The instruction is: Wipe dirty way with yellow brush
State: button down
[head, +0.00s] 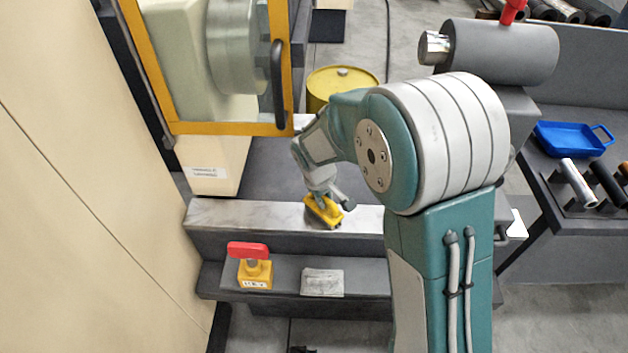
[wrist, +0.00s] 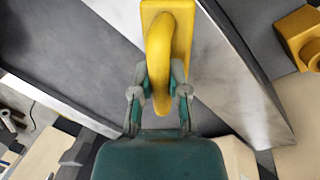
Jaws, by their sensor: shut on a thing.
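The yellow brush (head: 323,211) rests on or just above the light metal way (head: 235,214) of the machine, near the middle of its visible length. In the wrist view the brush (wrist: 181,18) shows its yellow block and curved handle. My gripper (wrist: 158,95) is shut on that handle, one finger on each side. In the head view my gripper (head: 322,193) reaches down to the brush from above. The way (wrist: 244,98) looks pale with darker grey smudges in the wrist view. The brush's underside is hidden, so contact cannot be told. My arm covers the way's right part.
A yellow-framed door (head: 225,128) stands above left. A yellow block with a red handle (head: 254,272) and a grey cloth-like piece (head: 322,283) sit on the lower ledge. A yellow barrel (head: 338,84) stands behind. A blue tray (head: 570,140) is at the right.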

jog(key=r, duration=0.4)
jog(key=shift+d+r, duration=0.35)
jog(key=shift+a+r, duration=0.1)
jog(key=shift+r, duration=0.65)
jog(key=shift+a+r, duration=0.5)
jog(key=shift+r, duration=0.4)
jog(key=shift+d+r, duration=0.1)
jog(key=shift+d, duration=0.3)
jog(key=shift+a, duration=0.2)
